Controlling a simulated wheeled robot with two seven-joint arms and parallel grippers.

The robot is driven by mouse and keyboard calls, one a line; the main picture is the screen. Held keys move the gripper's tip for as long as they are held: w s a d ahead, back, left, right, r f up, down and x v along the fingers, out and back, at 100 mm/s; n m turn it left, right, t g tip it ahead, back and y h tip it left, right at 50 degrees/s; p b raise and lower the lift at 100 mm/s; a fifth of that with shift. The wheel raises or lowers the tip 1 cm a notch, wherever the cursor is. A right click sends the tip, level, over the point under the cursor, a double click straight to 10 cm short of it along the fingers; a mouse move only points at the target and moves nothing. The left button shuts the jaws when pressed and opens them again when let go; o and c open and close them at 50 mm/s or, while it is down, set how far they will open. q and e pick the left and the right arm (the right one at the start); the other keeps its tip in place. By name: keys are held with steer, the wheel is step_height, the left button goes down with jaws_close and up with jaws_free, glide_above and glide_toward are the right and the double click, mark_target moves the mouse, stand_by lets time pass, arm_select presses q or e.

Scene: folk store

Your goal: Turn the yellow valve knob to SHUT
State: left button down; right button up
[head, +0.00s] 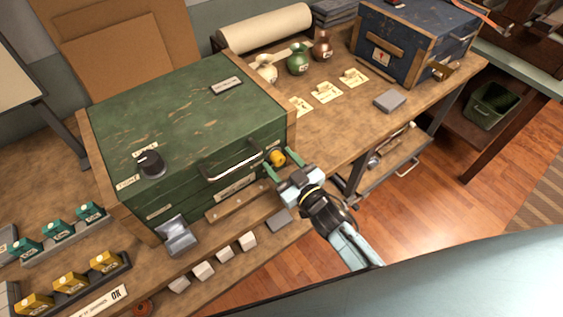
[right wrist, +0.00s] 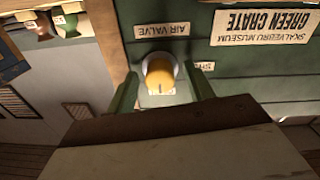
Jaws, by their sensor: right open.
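The yellow valve knob (head: 277,157) sticks out of the front face of the green crate (head: 190,110), near its right end. In the right wrist view the knob (right wrist: 159,72) sits below an upside-down "AIR VALVE" label (right wrist: 162,30). A small dark mark on the knob is at its lower edge in that picture. A partly covered label (right wrist: 205,66) is beside it, seemingly starting "SH". My right gripper (head: 281,165) is open, with one finger on each side of the knob; I cannot tell whether they touch it. My left gripper is out of view.
A metal handle (head: 233,167) is left of the knob on the crate front. A black dial (head: 151,163) is on the crate top. Vases (head: 298,58), cards and a blue chest (head: 410,45) stand farther right. Small boxes (head: 70,283) line the bench's front left.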

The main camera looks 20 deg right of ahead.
steer(key=shift+c, duration=0.4)
steer(key=c, duration=0.9)
steer(key=shift+n, duration=0.3)
steer(key=n, duration=0.3)
steer(key=shift+n+b, duration=0.3)
steer(key=n+b, duration=0.1)
steer(key=n, duration=0.3)
steer(key=shift+n, duration=0.3)
steer(key=n+b, duration=0.1)
steer(key=n, duration=0.3)
steer(key=shift+n, duration=0.3)
steer(key=shift+n+b, duration=0.75)
steer(key=shift+n, duration=1.55)
